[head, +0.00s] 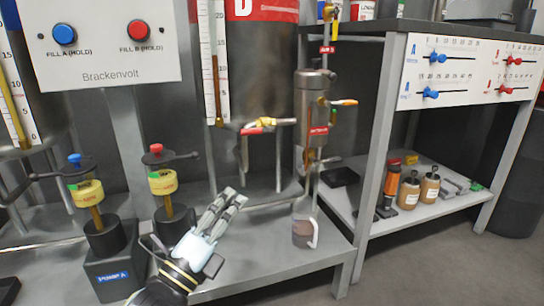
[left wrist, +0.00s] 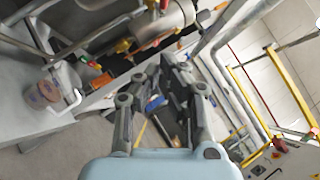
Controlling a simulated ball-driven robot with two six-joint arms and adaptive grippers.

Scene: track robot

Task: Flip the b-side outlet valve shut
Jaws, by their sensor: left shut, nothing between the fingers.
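The dark tank with the red "B" label (head: 262,10) stands at the back. Near its lower part, a brass valve with a red lever (head: 254,131) shows in the head view; the lever lies roughly level, pointing left. I take it for the b-side outlet valve, but no label on it is readable. My left gripper (head: 229,197) is shut and empty, below and left of the valve, apart from it, fingers pointing up and right. It also shows in the left wrist view (left wrist: 172,62), where I cannot tell which fitting is this valve. My right gripper is not in view.
A steel cylinder (head: 314,95) with orange-handled taps stands right of the tank, above a jug (head: 303,228). Two pumps with a blue knob (head: 74,160) and a red knob (head: 155,149) stand left. Bottles (head: 409,190) sit on the right shelf. The bench front (head: 265,262) is bare.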

